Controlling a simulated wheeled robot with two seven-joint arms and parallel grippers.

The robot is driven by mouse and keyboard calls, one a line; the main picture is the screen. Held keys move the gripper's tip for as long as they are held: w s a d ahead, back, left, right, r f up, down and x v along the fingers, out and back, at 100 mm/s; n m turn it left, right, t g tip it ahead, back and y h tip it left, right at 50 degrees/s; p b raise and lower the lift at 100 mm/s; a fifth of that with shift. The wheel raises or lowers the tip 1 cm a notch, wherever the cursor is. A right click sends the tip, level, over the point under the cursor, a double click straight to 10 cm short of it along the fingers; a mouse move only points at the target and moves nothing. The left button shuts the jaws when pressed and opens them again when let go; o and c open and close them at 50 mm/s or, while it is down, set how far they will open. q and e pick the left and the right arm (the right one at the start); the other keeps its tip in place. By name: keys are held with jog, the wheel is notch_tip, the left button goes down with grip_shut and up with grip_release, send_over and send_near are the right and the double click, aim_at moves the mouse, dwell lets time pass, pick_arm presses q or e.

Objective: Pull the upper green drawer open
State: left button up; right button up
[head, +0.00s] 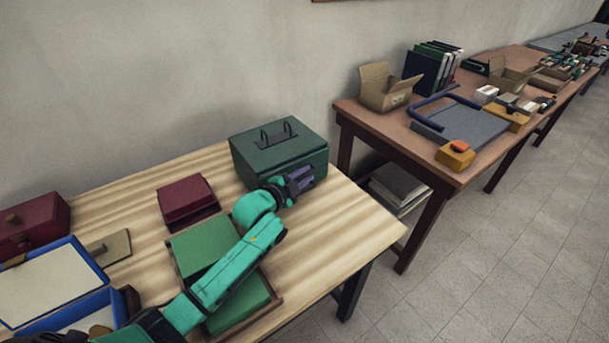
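A dark green box (279,137) with two dark loop handles on its lid stands at the back right of the wooden table. No drawer front can be told clearly on it. Two lighter green blocks or drawers (203,246) lie in a brown frame nearer me, partly hidden under my teal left arm. Which of these is the upper green drawer, I cannot tell. My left gripper (301,179) is at the lower front right of the dark green box; contact cannot be told. Its fingers are small and dark, so open or shut is unclear. My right gripper is not in view.
A maroon box (188,198) sits left of the dark green box. A blue-edged tray (88,258) and another maroon box (35,222) are at the left. The table's right end (350,225) is clear. A second, cluttered brown table (405,135) stands beyond a gap.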

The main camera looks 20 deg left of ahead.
pick_arm(q)
grip_shut()
dwell(1.4)
